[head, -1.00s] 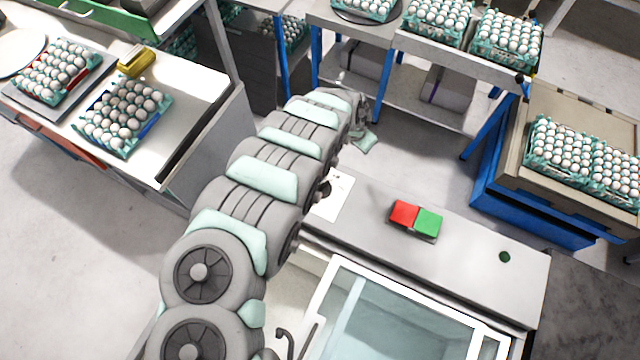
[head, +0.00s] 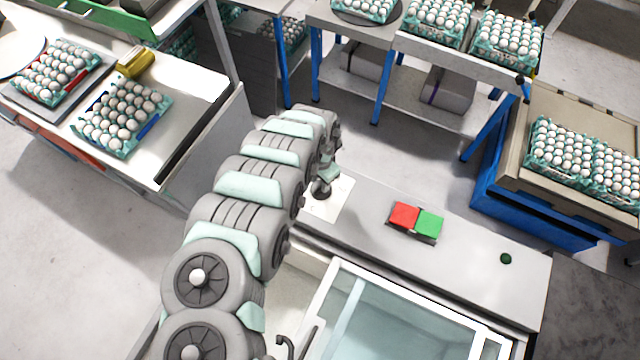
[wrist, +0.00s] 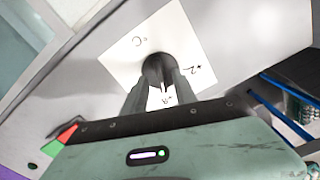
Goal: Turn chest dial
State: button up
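The chest dial is a round black knob (wrist: 157,66) on a white plate (wrist: 130,54) marked "°C", "+2" and another partly covered figure. In the head view the plate (head: 335,203) lies at the left end of the grey chest top. My gripper (head: 326,178) is over it, pointing down. In the wrist view the two dark fingers of my gripper (wrist: 160,88) reach to the knob, one on each side, with some white plate showing between them. Their tips blend with the dark knob, so I cannot tell whether they press on it.
A red and green block (head: 416,219) sits on the chest top (head: 470,252), right of the dial, with a small green knob (head: 506,258) further right. The glass lid (head: 400,315) is in front. A table with egg trays (head: 205,85) stands left.

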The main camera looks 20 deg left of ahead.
notch_tip(320, 180, down, 2)
jog(key=shift+d+f, duration=0.1)
jog(key=shift+s+f, duration=0.1)
jog(key=shift+f, duration=0.25)
jog(key=shift+c, duration=0.4)
grip_shut()
